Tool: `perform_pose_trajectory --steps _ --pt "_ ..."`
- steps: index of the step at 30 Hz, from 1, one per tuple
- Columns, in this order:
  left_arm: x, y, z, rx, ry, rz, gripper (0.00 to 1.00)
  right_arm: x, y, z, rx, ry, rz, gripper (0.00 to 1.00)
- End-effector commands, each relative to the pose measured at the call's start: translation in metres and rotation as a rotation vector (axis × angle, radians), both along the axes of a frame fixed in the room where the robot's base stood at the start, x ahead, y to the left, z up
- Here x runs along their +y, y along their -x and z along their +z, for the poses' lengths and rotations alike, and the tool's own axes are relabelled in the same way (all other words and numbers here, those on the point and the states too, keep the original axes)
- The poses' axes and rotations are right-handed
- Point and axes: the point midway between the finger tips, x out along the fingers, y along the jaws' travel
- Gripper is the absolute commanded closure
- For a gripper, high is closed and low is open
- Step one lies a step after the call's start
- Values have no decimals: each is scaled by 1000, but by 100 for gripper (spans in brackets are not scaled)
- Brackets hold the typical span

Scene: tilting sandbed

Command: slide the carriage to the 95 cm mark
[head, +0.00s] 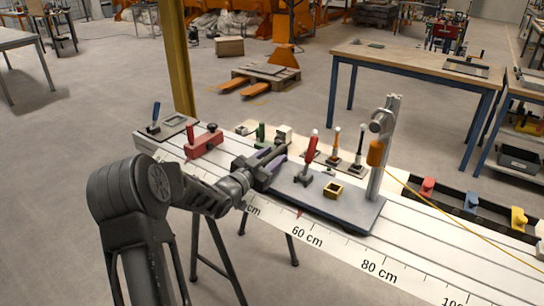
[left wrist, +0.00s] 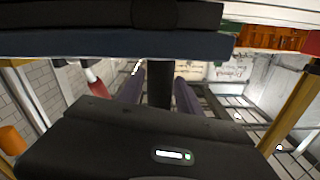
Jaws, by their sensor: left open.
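The carriage (head: 345,207) is a dark grey plate on the long white rail bed (head: 440,240), with an upright grey post, an orange piece, a red-handled lever (head: 311,150) and a small brass block. A red pointer (head: 299,213) at its front edge is near the 60 cm label. My left gripper (head: 272,160) is at the carriage's left end. In the left wrist view its two purple fingers (left wrist: 158,98) stand open on either side of a dark upright bar (left wrist: 159,82); contact cannot be told. My right gripper is not in view.
A red clamp block (head: 204,142) stands on the rail left of the carriage. Several small clamps stand behind the carriage. The rail to the right is bare along the 80 cm and 100 cm labels. A yellow cord (head: 440,210) runs from the orange piece to the right.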

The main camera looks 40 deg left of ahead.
Motion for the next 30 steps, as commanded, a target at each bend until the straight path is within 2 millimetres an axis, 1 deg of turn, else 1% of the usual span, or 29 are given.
perform_pose_trajectory --steps 3,18,30 --pt "0 0 0 0 0 0 59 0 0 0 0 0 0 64" --pt "0 1 0 -1 0 1 99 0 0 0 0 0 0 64" --pt "1 1 1 -1 -1 1 100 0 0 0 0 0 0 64"
